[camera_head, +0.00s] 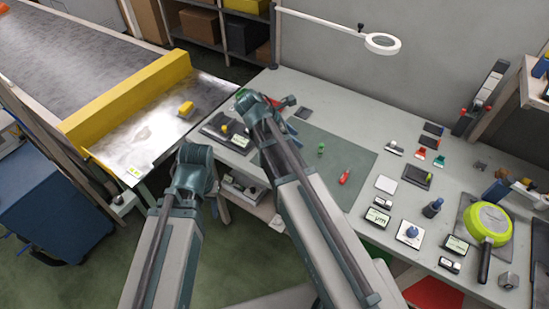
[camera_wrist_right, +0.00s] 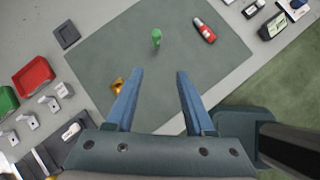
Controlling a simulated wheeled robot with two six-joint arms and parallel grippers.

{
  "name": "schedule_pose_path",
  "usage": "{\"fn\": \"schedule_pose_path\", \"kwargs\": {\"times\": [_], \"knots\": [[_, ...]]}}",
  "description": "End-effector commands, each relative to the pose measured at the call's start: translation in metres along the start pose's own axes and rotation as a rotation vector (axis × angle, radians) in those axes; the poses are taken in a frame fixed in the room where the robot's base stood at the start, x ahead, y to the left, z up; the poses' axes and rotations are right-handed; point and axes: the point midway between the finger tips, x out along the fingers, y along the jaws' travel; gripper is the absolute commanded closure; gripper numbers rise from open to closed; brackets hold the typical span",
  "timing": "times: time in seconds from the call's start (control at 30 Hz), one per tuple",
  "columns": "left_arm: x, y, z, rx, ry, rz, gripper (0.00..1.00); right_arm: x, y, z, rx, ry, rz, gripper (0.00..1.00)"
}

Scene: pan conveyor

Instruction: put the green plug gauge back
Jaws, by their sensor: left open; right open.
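The green plug gauge (camera_head: 321,150) stands on the dark green mat (camera_head: 311,134) on the bench, just right of my right arm in the head view. In the right wrist view the green plug gauge (camera_wrist_right: 156,38) is beyond my right gripper (camera_wrist_right: 158,73), roughly in line with the gap between its fingers. The right gripper is open and empty, with the gauge apart from it.
A red tool (camera_head: 344,176) lies near the gauge on the mat. An orange piece (camera_wrist_right: 117,87) is beside my right gripper's left finger. A dark tray (camera_head: 212,130) stands left of my right arm. Instruments and a yellow-green pan (camera_head: 489,221) crowd the bench's right.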

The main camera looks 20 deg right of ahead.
Motion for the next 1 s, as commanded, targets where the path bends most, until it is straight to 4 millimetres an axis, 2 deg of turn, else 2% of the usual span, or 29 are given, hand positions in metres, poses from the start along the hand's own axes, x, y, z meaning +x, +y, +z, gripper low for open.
{"fn": "schedule_pose_path", "kwargs": {"times": [0.17,0.3,0.5,0.7,1.0], "knots": [[0.0,0.0,0.0,0.0,0.0,0.0,0.5,-0.026,-0.05,-0.061,0.358,0.173,-0.034,0.47],[0.0,0.0,0.0,0.0,0.0,0.0,0.5,-0.05,-0.091,-0.108,0.67,0.304,-0.136,0.47],[0.0,0.0,0.0,0.0,0.0,0.0,0.5,-0.077,-0.139,-0.152,0.997,0.401,-0.311,0.47],[0.0,0.0,0.0,0.0,0.0,0.0,0.5,-0.09,-0.159,-0.17,1.141,0.422,-0.411,0.47],[0.0,0.0,0.0,0.0,0.0,0.0,0.5,-0.092,-0.161,-0.172,1.16,0.422,-0.423,0.47]]}}
